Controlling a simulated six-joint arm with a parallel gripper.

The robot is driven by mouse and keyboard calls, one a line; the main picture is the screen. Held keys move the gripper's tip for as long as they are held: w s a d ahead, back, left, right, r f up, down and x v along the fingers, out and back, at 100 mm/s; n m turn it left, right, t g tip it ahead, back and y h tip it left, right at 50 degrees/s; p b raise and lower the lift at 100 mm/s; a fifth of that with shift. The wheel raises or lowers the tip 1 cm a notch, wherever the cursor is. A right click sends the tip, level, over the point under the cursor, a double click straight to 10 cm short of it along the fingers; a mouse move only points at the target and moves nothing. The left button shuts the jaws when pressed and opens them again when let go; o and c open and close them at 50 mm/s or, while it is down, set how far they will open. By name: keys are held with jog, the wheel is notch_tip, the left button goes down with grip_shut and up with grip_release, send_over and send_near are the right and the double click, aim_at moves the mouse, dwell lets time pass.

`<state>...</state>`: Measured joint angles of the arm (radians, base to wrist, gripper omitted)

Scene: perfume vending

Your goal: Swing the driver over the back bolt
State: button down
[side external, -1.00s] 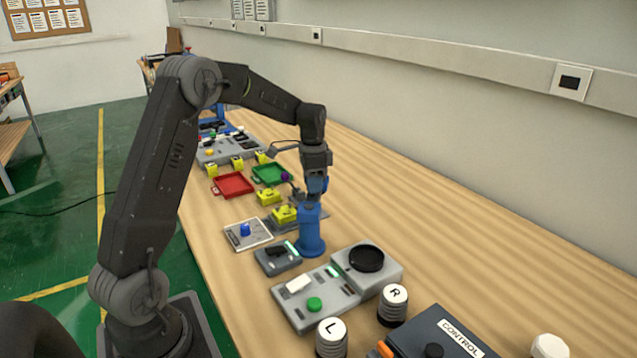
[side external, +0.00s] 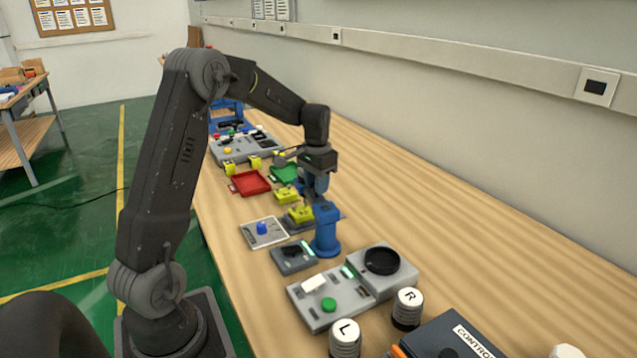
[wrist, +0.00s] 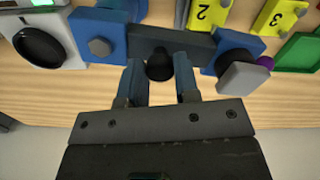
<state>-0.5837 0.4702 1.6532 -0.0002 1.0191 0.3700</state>
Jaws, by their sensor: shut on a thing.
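My gripper (wrist: 160,78) has its two blue fingers on either side of a black tapered knob that seems to belong to the driver (wrist: 160,66). Behind the knob, a dark bar (wrist: 172,42) lies between a blue block with a grey hex head (wrist: 100,46) and a blue part with a larger grey hex piece (wrist: 242,72). In the side view, my gripper (side external: 317,190) is just behind the blue post (side external: 327,235), at its top's height. The fingertips are partly hidden there. I cannot single out the back bolt for sure.
Red (side external: 250,183) and green (side external: 284,173) trays lie farther back. A grey unit with a black round dish (side external: 382,261) is in front. The table to the right is clear.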

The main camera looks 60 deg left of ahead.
dwell(0.3)
jog(key=c, duration=0.9)
grip_release()
jog(key=shift+o, duration=0.2)
jog(key=shift+r, duration=0.1)
notch_tip(320, 180, up, 14)
jog(key=shift+f, duration=0.2)
